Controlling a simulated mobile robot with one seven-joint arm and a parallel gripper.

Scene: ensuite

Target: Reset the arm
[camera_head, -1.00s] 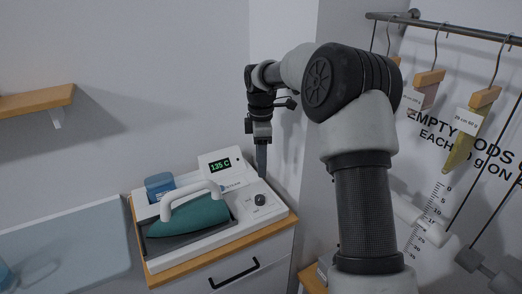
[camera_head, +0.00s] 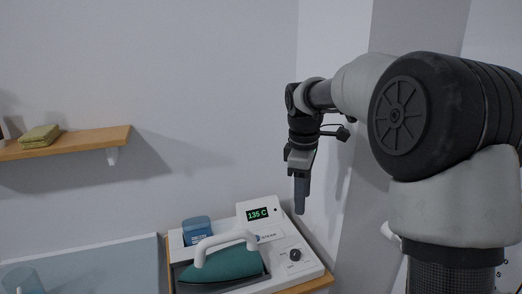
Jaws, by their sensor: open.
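My gripper (camera_head: 301,196) points down at the end of my bent arm, in front of the corner of the walls. It is seen edge-on, so one finger hides the other, and I see nothing held in it. It hangs above the right rear part of a white steam iron station (camera_head: 315,268), near its dial, apart from it as far as I can tell. My arm fills the right side of the view.
The station stands on a wooden-topped cabinet, with a teal iron (camera_head: 225,264), a blue container (camera_head: 196,230) and a display reading 135 C (camera_head: 258,214). A wooden shelf (camera_head: 85,140) with a folded green cloth (camera_head: 39,136) is at left. A pale board (camera_head: 110,265) is below.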

